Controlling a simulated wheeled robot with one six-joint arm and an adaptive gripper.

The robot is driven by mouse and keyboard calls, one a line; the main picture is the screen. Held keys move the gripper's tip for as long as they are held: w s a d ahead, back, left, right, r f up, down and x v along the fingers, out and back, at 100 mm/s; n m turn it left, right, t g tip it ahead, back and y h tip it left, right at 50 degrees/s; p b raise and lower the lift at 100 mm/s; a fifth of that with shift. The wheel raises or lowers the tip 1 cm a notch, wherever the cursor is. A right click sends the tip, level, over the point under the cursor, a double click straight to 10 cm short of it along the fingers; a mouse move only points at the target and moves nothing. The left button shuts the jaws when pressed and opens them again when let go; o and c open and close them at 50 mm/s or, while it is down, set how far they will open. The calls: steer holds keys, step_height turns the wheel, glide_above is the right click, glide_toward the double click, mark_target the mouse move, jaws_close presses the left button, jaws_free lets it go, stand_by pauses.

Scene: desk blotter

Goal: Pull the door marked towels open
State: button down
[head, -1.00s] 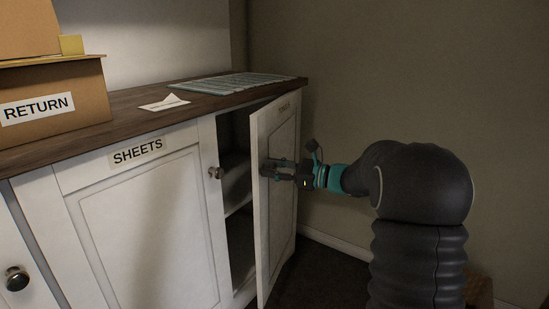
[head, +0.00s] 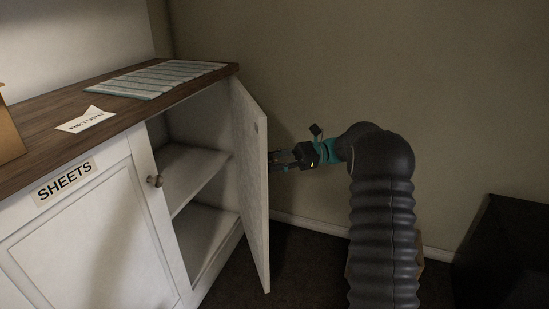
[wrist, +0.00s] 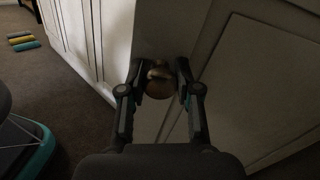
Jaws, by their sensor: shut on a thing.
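The towels door (head: 247,165) stands wide open at the right end of the white cabinet in the head view, its inner face toward the camera. Its label is out of sight in the head view now. My gripper (head: 274,160) is on the far, outer side of the door, its fingertips partly hidden behind the door's edge. In the wrist view my gripper (wrist: 160,78) is shut on the round brass-coloured door knob (wrist: 161,84), one finger on each side. The open cabinet shows a shelf (head: 190,172) with nothing visible on it.
The sheets door (head: 95,245) is closed, with its own knob (head: 154,181). A striped cloth (head: 155,78) and a return card (head: 86,119) lie on the wooden top. A dark box-like object (head: 507,250) stands at the right. A wall is close behind my arm.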

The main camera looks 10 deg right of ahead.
stand_by(0.3)
steer(key=c, duration=0.8)
jaws_free()
steer(key=shift+d, duration=0.1)
step_height(320, 180, up, 10)
